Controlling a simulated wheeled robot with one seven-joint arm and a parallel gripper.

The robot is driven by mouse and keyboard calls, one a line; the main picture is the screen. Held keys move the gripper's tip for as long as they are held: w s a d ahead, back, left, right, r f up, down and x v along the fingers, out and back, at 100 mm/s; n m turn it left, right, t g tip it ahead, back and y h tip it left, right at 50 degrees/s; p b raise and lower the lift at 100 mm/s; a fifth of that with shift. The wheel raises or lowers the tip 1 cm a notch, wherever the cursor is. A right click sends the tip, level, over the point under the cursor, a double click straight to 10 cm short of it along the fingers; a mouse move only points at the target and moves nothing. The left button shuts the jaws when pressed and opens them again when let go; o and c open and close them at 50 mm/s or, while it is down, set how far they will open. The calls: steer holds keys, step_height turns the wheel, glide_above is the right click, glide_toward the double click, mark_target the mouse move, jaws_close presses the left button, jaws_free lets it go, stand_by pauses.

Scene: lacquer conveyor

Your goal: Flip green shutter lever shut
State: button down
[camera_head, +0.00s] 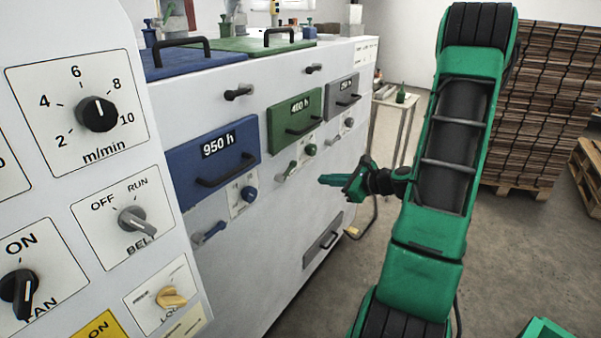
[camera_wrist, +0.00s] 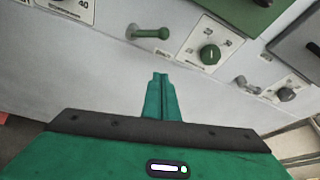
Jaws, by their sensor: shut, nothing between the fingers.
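The green shutter lever (camera_wrist: 152,33) sticks out from the white machine front in the wrist view, lying roughly level. In the head view it is a small lever (camera_head: 289,171) below the green 400 h drawer (camera_head: 294,115). A round green knob (camera_wrist: 209,54) sits on a label plate to its right. My gripper (camera_head: 322,180) is shut and empty in front of the machine, to the right of the lever in the head view. In the wrist view its closed fingertips (camera_wrist: 160,77) point at the panel, just below the lever and apart from it.
A blue drawer (camera_head: 213,160) with its lever (camera_head: 208,234) is to the left; a grey drawer (camera_head: 342,95) is to the right. Black handles stick out from the drawers. A small table (camera_head: 407,103) and stacked sheets on a pallet stand behind.

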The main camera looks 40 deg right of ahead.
steer(key=x, duration=1)
steer(key=shift+w+a, duration=0.15)
steer(key=shift+w, duration=0.05)
steer(key=shift+s+a+r, duration=0.15)
steer(key=shift+a+r, duration=0.1)
steer(key=shift+r, duration=0.7)
steer(key=shift+s+a+r, duration=0.1)
steer(key=shift+a+r, duration=0.15)
steer(key=shift+r, duration=0.75)
steer(key=shift+d, duration=0.1)
